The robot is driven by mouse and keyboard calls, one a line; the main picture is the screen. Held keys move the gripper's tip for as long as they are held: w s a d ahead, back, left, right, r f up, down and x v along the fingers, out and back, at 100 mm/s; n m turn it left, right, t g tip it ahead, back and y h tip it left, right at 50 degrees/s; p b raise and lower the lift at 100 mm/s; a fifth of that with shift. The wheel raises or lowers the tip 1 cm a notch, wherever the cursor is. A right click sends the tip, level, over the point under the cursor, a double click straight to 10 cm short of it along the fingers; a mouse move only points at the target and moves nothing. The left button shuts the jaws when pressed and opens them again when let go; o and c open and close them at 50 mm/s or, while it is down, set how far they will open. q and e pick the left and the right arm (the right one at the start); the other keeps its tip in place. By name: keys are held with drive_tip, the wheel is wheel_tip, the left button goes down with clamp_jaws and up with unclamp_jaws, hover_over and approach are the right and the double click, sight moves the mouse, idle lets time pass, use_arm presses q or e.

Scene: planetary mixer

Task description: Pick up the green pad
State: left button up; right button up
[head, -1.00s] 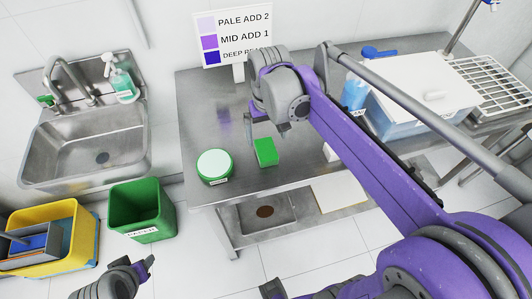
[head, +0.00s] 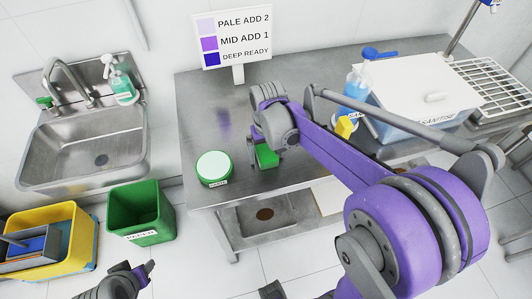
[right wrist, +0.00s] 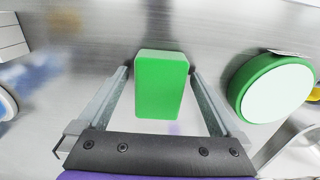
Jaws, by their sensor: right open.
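The green pad (head: 267,158) is a small block on the steel table, partly hidden by my right gripper in the head view. In the right wrist view the green pad (right wrist: 161,85) sits between the two fingers of my right gripper (right wrist: 160,78). The right gripper (head: 265,147) is open, with a small gap showing at each side of the pad. My left gripper (head: 140,272) shows only in part at the bottom left of the head view, far from the pad, and its jaws are unclear.
A round green tub with a pale lid (head: 215,167) stands left of the pad. A sign (head: 234,38) stands at the back. Bottles, a yellow item (head: 346,127) and a lidded bin (head: 425,85) are on the right. A green bin (head: 141,212) stands on the floor.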

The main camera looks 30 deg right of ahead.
sight(267, 154)
drive_tip(key=shift+f, duration=0.15)
drive_tip(key=c, duration=1.5)
drive_tip(key=shift+r+p, duration=0.35)
drive_tip(key=shift+r, duration=4.7)
